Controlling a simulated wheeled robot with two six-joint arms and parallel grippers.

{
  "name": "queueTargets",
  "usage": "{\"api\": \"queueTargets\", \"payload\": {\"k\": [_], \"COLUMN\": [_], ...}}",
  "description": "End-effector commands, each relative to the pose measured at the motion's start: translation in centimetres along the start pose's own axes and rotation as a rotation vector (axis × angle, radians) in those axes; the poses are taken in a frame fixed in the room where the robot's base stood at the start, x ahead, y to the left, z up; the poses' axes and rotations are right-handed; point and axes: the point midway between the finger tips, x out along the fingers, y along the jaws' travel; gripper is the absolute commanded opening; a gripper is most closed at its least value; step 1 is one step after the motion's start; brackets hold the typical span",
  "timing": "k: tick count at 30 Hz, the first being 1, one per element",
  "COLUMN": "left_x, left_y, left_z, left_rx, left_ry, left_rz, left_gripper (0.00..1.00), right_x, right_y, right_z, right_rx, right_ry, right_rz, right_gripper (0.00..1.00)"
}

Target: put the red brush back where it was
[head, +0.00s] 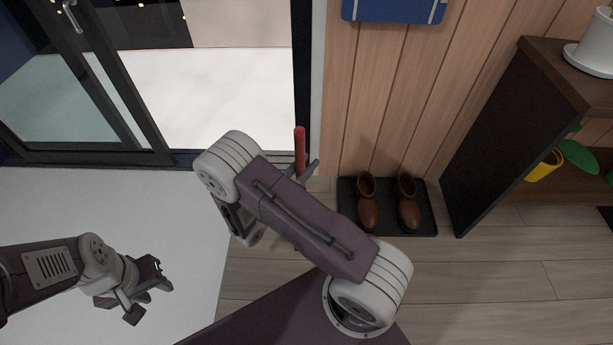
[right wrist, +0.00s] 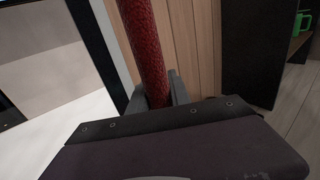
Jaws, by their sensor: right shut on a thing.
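The red brush (head: 299,145) shows in the head view as an upright red stick near the door frame's right side. In the right wrist view the red brush (right wrist: 146,45) is a thick speckled red shaft, rising between the fingers and leaning slightly left. My right gripper (head: 306,170) is shut on it; the fingers also show in the right wrist view (right wrist: 160,92). The lower end of the brush is hidden behind my arm and gripper. My left gripper (head: 153,299) is at the lower left over the pale floor, its fingers apart and empty, far from the brush.
Brown boots (head: 367,205) stand on a dark tray (head: 428,222) by the wood-panelled wall (head: 375,95). A dark shelf (head: 515,130) with plants is at the right. A glass door (head: 75,95) with a dark frame is at the left. The wood floor (head: 480,290) in front is clear.

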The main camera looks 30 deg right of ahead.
Motion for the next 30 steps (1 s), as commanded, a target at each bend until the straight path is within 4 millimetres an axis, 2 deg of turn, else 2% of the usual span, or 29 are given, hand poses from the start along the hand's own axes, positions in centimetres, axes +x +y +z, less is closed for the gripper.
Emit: {"api": "queueTargets", "payload": {"k": [6, 16, 17, 19, 30], "left_x": [3.7, 3.3, 3.3, 3.2, 2.9], "left_y": [-0.1, -0.1, -0.1, -0.1, -0.1], "left_z": [0.4, 0.3, 0.3, 0.3, 0.3], "left_rx": [0.0, 0.0, 0.0, 0.0, 0.0], "left_ry": [0.0, 0.0, 0.0, 0.0, 0.0], "left_rz": [0.0, 0.0, 0.0, 0.0, 0.0], "left_gripper": [0.36, 0.36, 0.36, 0.36, 0.36], "right_x": [0.0, 0.0, 0.0, 0.0, -0.1], "right_y": [0.0, 0.0, 0.0, 0.0, 0.0], "right_z": [-4.3, -4.1, -4.2, -4.1, -3.6], "right_rx": [-0.001, 0.0, 0.0, 0.0, 0.0], "right_ry": [0.0, 0.0, 0.0, 0.001, 0.0], "right_rz": [0.0, 0.0, 0.0, 0.0, 0.001], "right_gripper": [0.0, 0.0, 0.27, 0.46, 0.46]}}
